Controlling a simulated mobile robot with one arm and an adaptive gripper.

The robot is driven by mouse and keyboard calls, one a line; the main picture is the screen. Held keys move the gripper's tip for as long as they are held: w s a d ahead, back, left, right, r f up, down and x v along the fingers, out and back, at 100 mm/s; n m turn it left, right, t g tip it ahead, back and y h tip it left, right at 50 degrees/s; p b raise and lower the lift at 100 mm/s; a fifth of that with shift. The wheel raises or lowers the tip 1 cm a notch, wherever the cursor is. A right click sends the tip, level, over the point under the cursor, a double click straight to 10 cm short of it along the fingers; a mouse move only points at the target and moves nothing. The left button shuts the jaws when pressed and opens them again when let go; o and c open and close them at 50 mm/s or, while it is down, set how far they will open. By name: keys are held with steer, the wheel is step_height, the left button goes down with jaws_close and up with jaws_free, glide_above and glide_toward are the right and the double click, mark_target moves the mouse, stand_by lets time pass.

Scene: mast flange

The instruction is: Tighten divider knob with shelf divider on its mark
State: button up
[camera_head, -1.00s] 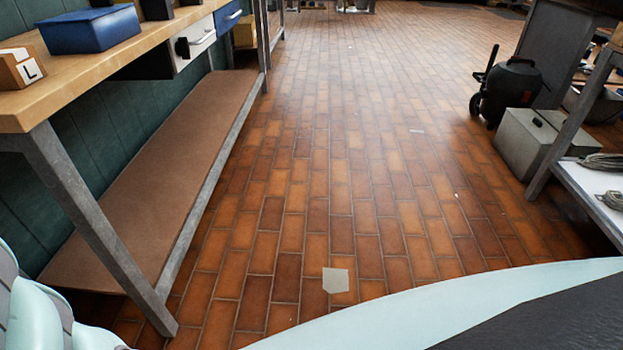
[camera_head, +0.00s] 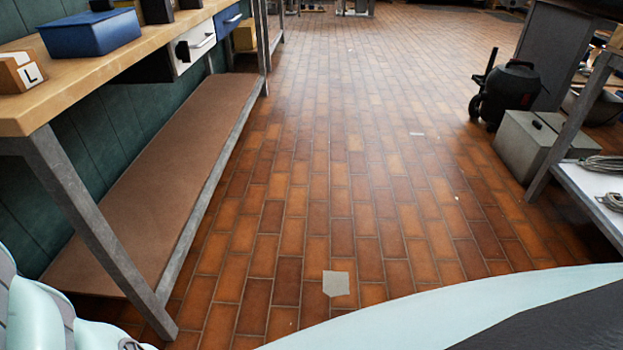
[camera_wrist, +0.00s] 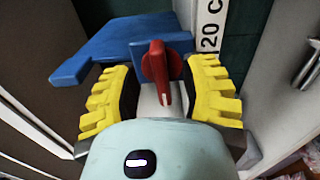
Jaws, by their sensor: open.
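In the wrist view, the red divider knob (camera_wrist: 155,68) stands between the yellow-padded fingers of my gripper (camera_wrist: 161,80). The fingers are open on either side of it, with a gap at the left; contact at the right is hard to tell. A pale stripe runs down the knob's narrow handle. The blue shelf divider (camera_wrist: 112,42) lies behind the knob and reaches to the left. A white scale strip (camera_wrist: 210,25) reading "20 C" stands just right of the divider. The divider's mark cannot be made out. The head view shows neither knob nor gripper.
In the head view, a workbench (camera_head: 20,112) with a blue box (camera_head: 90,32) and an L-labelled box (camera_head: 22,74) stands at left. A grey case (camera_head: 530,142) and a black wheeled machine (camera_head: 508,92) stand at right. The tiled floor between is mostly clear.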

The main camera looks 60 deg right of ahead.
steer(key=v, duration=1)
stand_by(0.3)
